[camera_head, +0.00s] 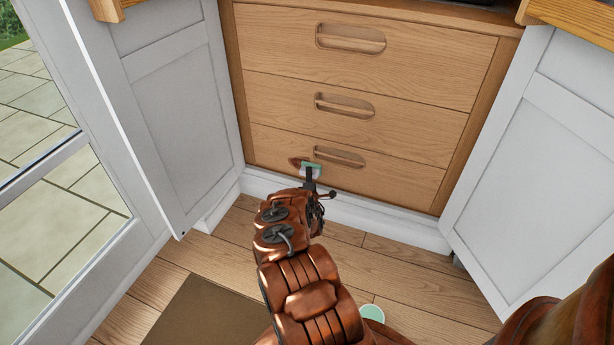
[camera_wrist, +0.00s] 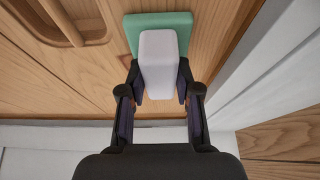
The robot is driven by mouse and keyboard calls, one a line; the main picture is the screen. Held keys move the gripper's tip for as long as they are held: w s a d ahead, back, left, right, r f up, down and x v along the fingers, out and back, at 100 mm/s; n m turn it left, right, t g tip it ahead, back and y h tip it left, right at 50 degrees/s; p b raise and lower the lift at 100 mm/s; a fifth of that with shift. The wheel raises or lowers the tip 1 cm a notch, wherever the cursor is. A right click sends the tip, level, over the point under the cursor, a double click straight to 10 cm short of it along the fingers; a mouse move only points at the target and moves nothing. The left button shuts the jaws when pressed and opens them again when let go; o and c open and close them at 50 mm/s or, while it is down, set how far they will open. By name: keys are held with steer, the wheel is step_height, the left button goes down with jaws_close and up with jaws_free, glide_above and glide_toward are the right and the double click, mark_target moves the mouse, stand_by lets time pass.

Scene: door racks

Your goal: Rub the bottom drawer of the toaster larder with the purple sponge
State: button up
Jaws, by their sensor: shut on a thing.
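My gripper (camera_head: 309,180) is shut on a sponge with a pale, faintly lavender body (camera_wrist: 159,62) and a green pad; the sponge (camera_head: 313,167) is small in the head view. In the wrist view the fingers (camera_wrist: 158,95) grip the pale body from both sides, and the green pad faces the wood. The bottom drawer (camera_head: 400,178) is the lowest of three wooden drawers and is closed. The sponge is at its lower left, below and left of its handle recess; contact looks likely. A brown smudge (camera_head: 295,161) shows on the drawer just left of the sponge.
White cabinet doors stand open at left (camera_head: 180,110) and right (camera_head: 545,180). A white plinth (camera_head: 375,217) runs below the drawers. A brown mat (camera_head: 205,315) and a round pale-green thing (camera_head: 372,313) lie lower down. A glazed door (camera_head: 60,215) is at far left.

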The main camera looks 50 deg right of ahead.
mark_target(301, 173)
steer(key=shift+w, duration=0.2)
jaws_close()
steer(key=shift+w+a+r+b, duration=0.1)
steer(key=shift+w+b, duration=0.15)
steer(key=shift+w, duration=0.35)
steer(key=shift+w+a+f+b, duration=0.15)
steer(key=shift+w+b, duration=0.1)
steer(key=shift+w, duration=0.3)
steer(key=shift+w+a+r+b, duration=0.15)
steer(key=shift+w+b, duration=0.1)
steer(key=shift+w, duration=0.35)
steer(key=shift+w+a+b, duration=0.3)
steer(key=shift+w+b, duration=0.1)
steer(key=shift+w, duration=0.5)
steer(key=shift+w+a+b, duration=0.25)
steer(key=shift+w+b, duration=0.15)
steer(key=shift+w, duration=0.5)
